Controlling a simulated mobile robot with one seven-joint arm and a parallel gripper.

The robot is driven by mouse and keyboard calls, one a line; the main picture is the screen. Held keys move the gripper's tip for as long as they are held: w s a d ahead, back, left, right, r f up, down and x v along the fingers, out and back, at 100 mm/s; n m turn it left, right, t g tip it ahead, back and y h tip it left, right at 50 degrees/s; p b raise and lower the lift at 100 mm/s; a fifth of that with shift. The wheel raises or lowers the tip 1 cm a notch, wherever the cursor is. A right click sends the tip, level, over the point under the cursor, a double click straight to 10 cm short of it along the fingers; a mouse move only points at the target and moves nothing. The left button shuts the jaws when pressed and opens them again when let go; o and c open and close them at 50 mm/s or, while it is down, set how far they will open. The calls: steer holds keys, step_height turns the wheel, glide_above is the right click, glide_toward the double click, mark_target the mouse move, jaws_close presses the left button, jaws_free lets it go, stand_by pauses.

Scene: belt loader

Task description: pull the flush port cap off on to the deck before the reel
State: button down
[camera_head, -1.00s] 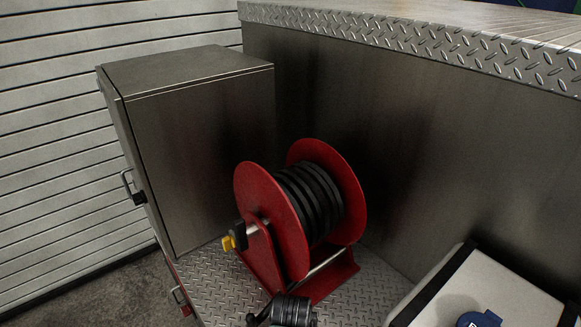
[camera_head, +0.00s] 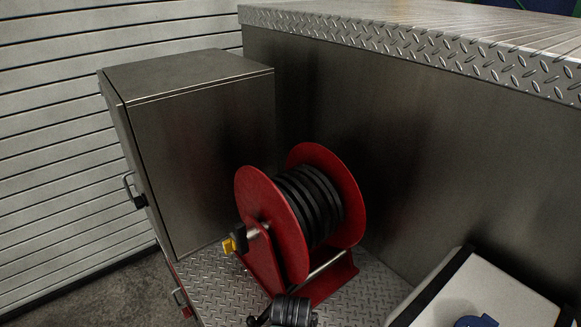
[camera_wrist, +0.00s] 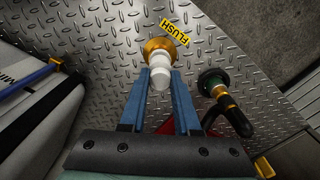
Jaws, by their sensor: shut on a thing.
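In the wrist view, my gripper (camera_wrist: 160,77) is shut on the white flush port cap (camera_wrist: 159,79), with one blue finger on each side. The cap is in line with the brass flush port (camera_wrist: 158,47) on the diamond-plate surface. I cannot tell whether the cap is still seated or slightly drawn out. A yellow FLUSH label (camera_wrist: 175,32) sits beside the port. In the head view, the red reel (camera_head: 272,222) with black hose stands on the diamond-plate deck (camera_head: 215,280). My gripper, the cap and the port are not visible in that view.
A black and brass fitting with a handle (camera_wrist: 222,98) stands close to the right of my gripper. A pale case (camera_wrist: 35,115) lies at the left. In the head view, a metal cabinet (camera_head: 200,150) stands behind the reel. Some bare deck shows left of the reel.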

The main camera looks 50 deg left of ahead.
steer(key=shift+r, duration=0.15)
steer(key=shift+r+p, duration=1.4)
steer(key=shift+p, duration=0.1)
steer(key=shift+f, duration=0.1)
